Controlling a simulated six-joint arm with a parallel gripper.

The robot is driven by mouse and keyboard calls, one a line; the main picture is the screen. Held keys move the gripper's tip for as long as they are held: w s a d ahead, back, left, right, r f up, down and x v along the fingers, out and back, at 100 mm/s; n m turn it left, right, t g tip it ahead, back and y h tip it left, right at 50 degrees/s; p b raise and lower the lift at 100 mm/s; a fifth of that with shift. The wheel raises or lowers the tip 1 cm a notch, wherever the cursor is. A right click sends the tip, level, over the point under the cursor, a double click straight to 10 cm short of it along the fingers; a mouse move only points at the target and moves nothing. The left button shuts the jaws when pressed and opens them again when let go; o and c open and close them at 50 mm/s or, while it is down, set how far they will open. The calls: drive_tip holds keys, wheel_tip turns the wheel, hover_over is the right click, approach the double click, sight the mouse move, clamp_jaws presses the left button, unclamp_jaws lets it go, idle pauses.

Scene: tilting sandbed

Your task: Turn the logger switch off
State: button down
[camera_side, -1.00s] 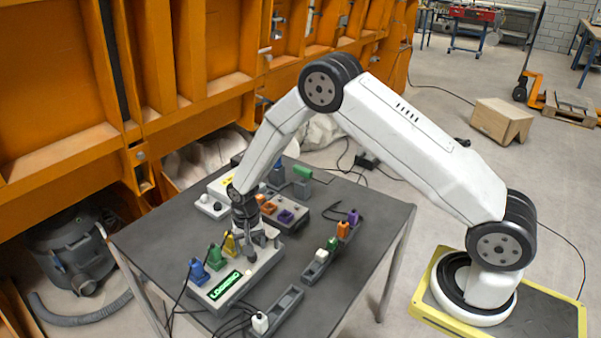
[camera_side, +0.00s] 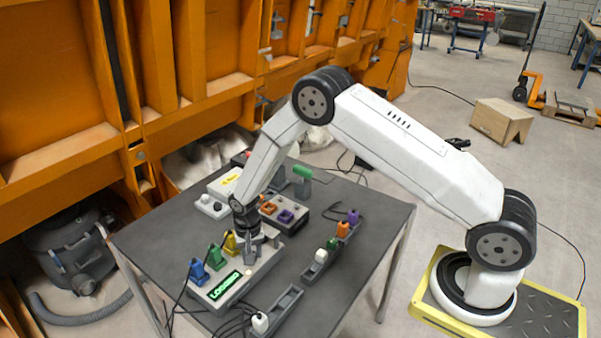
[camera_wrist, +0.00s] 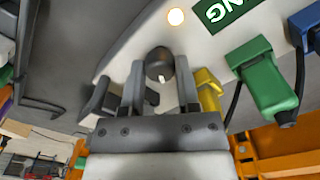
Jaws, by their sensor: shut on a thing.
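The logger (camera_side: 262,268) is a light grey box on the dark table, with a lit green display (camera_side: 225,285) reading LOGGING. Its switch is a dark round knob (camera_wrist: 158,62) with a white mark, seen in the wrist view. My gripper (camera_wrist: 160,80) has one finger on each side of the knob and is shut on it. In the side view my gripper (camera_side: 250,258) is low over the logger and hides the knob. A small lamp (camera_wrist: 176,16) glows beside the display.
Yellow (camera_side: 231,243), green (camera_side: 215,257) and blue (camera_side: 198,271) plugs with cables stand along the logger's far side. Two grey trays with plugs (camera_side: 320,262) (camera_side: 283,310) lie at the right and front. A box with orange and purple sockets (camera_side: 285,213) stands behind.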

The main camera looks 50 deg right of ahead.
drive_tip(key=shift+n, duration=0.4)
drive_tip(key=n, duration=1.1)
drive_tip(key=shift+n, duration=0.3)
idle(0.4)
drive_tip(key=shift+c, duration=1.6)
unclamp_jaws()
drive_tip(key=shift+r, duration=0.2)
drive_tip(key=shift+r, duration=3.75)
drive_tip(key=shift+r, duration=0.1)
